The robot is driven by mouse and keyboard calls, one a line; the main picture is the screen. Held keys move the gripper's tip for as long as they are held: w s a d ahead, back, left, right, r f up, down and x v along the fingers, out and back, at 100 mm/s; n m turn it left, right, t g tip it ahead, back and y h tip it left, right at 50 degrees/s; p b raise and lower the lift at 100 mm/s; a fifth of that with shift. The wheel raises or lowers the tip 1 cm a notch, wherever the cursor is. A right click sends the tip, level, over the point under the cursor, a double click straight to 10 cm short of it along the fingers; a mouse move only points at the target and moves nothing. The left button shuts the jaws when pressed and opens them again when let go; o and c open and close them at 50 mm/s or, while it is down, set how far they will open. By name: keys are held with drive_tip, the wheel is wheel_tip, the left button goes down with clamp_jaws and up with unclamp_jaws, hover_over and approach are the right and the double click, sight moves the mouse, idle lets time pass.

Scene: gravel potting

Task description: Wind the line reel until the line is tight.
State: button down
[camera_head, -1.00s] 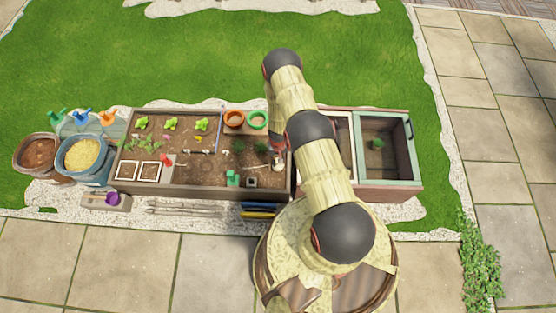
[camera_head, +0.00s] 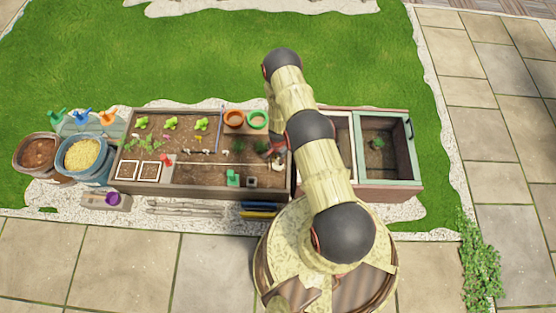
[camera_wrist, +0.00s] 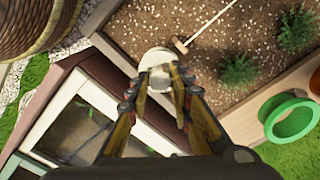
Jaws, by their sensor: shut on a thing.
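The line reel (camera_wrist: 156,58) is a small whitish round piece at the corner of the soil bed in the wrist view. My gripper (camera_wrist: 160,80) has its two fingers on either side of the reel and is shut on it. A pale line (camera_wrist: 210,22) runs from beside a small wooden peg (camera_wrist: 180,45) up and right over the soil. In the head view, my gripper (camera_head: 276,151) is at the bed's right end, partly hidden by my arm. A thin, straight line shows faintly across the soil there.
The wooden planter bed (camera_head: 150,190) holds seedlings and tools. Two green plants (camera_wrist: 238,70) and a green pot ring (camera_wrist: 290,118) are near my gripper. A glass-topped frame (camera_wrist: 75,128) adjoins on the right.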

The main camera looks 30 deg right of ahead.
drive_tip(key=m, duration=0.3)
drive_tip(key=shift+m, duration=0.4)
drive_tip(key=shift+w+m, duration=0.1)
drive_tip(key=shift+m, duration=1.8)
drive_tip(key=c, duration=1.6)
unclamp_jaws()
drive_tip(key=shift+o, duration=0.2)
